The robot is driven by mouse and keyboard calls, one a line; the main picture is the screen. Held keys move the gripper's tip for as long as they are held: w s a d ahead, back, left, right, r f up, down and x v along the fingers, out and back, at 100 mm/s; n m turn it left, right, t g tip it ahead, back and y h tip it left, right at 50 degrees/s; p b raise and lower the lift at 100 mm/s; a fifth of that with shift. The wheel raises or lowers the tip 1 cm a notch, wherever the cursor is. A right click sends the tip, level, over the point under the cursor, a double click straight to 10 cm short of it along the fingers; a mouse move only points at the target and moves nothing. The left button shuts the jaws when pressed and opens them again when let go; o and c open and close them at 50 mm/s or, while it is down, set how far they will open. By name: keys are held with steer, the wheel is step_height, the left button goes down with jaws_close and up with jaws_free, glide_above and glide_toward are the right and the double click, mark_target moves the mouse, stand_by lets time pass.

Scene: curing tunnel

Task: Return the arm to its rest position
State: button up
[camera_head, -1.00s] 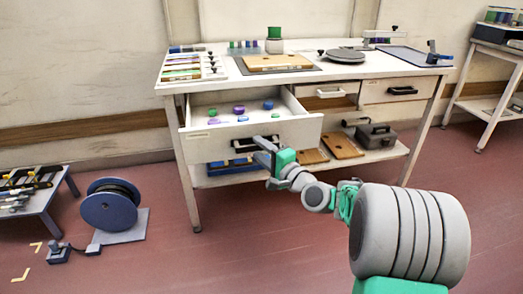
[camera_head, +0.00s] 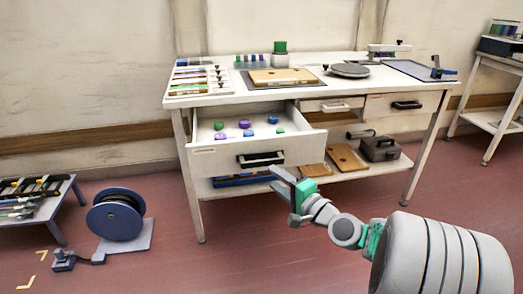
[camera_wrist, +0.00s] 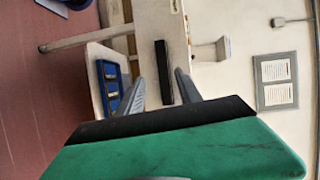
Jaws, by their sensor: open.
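My gripper (camera_head: 283,182) is open and empty in the head view, in front of and below the black handle of the pulled-out drawer (camera_head: 215,160). My arm reaches in from the lower right. The drawer stands open and holds several small green, purple and blue pieces. In the wrist view the two fingers of my gripper (camera_wrist: 160,90) are spread apart, with the black drawer handle (camera_wrist: 163,72) seen beyond and between them. The picture there is turned on its side. The fingers look clear of the handle.
The workbench (camera_head: 340,92) carries trays, a round grey plate (camera_head: 350,70) and a wooden board (camera_head: 283,77). Its lower shelf holds a grey box (camera_head: 380,148) and brown boards. A blue reel (camera_head: 115,218) stands on the floor at left. Red floor is free between reel and arm.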

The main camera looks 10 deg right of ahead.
steer(key=s+a+r+n+g+p, duration=0.2)
steer(key=a+r+n+g+p, duration=0.3)
steer(key=p, duration=0.3)
steer(key=s+d+r+n+g+h+p, duration=0.2)
steer(key=s+r+n+g+h+p, duration=0.5)
steer(key=s+r+p, duration=0.9)
steer(key=s+p, duration=0.3)
steer(key=p, duration=0.1)
steer(key=shift+s+d+n+g, duration=0.25)
steer(key=shift+s+n+g, duration=0.05)
